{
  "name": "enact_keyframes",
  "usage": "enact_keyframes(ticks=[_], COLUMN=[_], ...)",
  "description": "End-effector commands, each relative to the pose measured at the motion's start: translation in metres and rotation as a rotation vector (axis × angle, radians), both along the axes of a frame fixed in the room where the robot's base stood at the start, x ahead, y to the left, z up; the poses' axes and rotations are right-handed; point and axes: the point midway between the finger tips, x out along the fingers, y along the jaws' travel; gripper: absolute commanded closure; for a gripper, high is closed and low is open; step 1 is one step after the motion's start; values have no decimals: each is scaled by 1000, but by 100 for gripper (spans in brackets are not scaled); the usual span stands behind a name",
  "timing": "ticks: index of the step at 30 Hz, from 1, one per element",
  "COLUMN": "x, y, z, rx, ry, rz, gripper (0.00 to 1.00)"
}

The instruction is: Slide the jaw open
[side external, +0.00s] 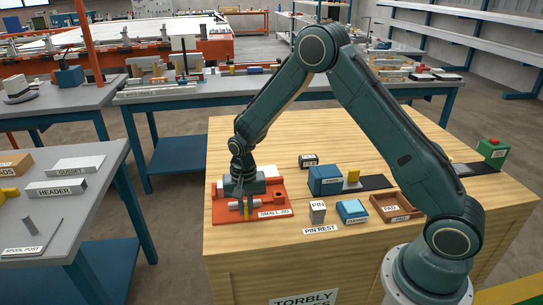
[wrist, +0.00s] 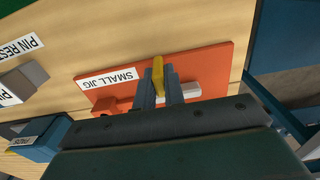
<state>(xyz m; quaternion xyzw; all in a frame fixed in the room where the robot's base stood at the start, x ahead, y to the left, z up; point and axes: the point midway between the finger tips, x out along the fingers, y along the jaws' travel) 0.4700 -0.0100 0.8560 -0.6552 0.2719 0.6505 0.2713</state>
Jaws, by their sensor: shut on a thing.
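The small jig is an orange plate (side external: 222,217) on the wooden bench, labelled SMALL JIG; it also shows in the wrist view (wrist: 205,62). My gripper (side external: 246,214) is low over the plate, pointing down. In the wrist view my gripper's grey fingers (wrist: 159,82) are shut on a yellow tab (wrist: 158,68), one finger on each side. A pale grey bar (wrist: 190,90) lies to the right of the fingers, and an orange block (wrist: 104,105) stands to the left. The fingers hide the tab's lower part, so I cannot tell how far the jaw stands open.
Right of the jig are a PIN block (side external: 317,212), a blue box (side external: 351,211), a brown PAD tray (side external: 392,207) and a larger blue block (side external: 325,180) beside a dark strip. The bench's front left edge is close to the jig.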

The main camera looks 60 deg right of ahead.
Motion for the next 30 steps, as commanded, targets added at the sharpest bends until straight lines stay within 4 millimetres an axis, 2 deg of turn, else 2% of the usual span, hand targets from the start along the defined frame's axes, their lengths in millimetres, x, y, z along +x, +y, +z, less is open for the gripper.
enact_keyframes(ticks=[7, 8, 11, 23, 30], x=[-4, -4, -4, -2, -1], y=[4, 5, 4, 2, 2], z=[0, 0, 0, 2, 20], rx=[7, 8, 6, 4, 4], ry=[11, 12, 12, 7, 4], rz=[7, 8, 7, 4, 4], gripper=[100, 85, 67, 67, 67])
